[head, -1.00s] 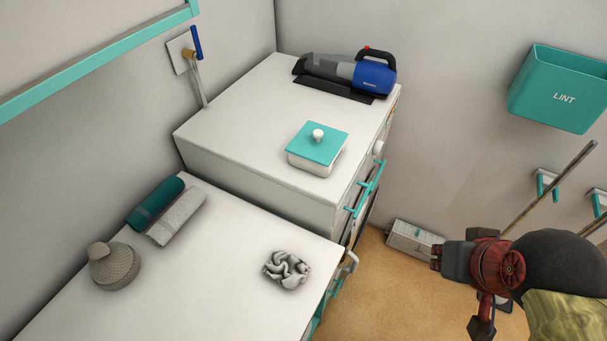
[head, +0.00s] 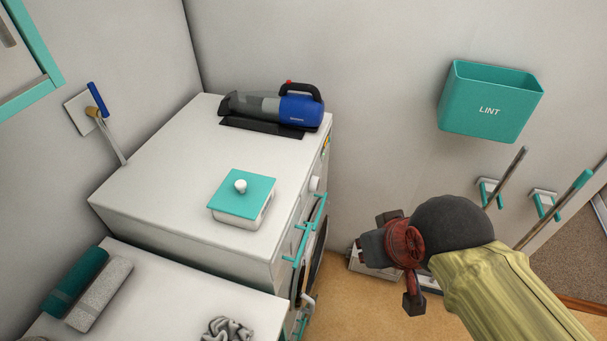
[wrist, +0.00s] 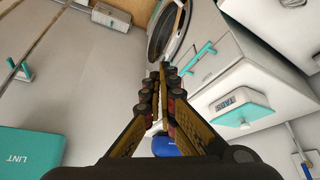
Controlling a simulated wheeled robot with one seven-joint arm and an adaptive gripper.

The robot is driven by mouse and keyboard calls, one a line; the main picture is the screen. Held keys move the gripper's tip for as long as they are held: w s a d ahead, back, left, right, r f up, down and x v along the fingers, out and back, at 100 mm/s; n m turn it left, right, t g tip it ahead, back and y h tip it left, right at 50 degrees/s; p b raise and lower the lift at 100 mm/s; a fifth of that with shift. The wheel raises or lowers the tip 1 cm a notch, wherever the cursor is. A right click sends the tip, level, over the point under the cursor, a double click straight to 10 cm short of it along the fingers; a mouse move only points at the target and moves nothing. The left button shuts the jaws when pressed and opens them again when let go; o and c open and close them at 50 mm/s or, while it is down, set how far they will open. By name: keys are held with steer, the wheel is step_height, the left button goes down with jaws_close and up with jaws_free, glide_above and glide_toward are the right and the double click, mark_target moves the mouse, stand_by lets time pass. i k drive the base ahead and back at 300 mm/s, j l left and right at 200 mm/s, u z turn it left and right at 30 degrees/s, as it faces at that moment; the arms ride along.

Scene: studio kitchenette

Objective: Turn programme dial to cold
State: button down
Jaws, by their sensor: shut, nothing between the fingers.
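The white machine (head: 165,150) stands against the back wall, its front seen at a steep angle in the head view. A white round knob (head: 314,184), which looks like the programme dial, sticks out near the top of that front. Its marks and setting cannot be read. My gripper is shut and empty, with its fingertips (wrist: 162,68) together in the wrist view. In the head view it hangs to the right of the machine front, apart from the knob. The vacuum's blue body (wrist: 175,145) is partly hidden behind my fingers in the wrist view.
Teal handles (head: 306,230) and a round door (head: 318,252) project from the machine front. On its top are a teal-lidded box (head: 243,197) and a handheld vacuum (head: 300,109). A teal lint bin (head: 490,103) and upright poles (head: 506,175) are at the right wall.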

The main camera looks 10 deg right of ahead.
mark_target(314, 186)
steer(key=i+l+u, duration=0.2)
steer(key=u, duration=0.2)
steer(key=i+l+u, duration=0.1)
steer(key=u, duration=0.25)
steer(key=l, duration=0.1)
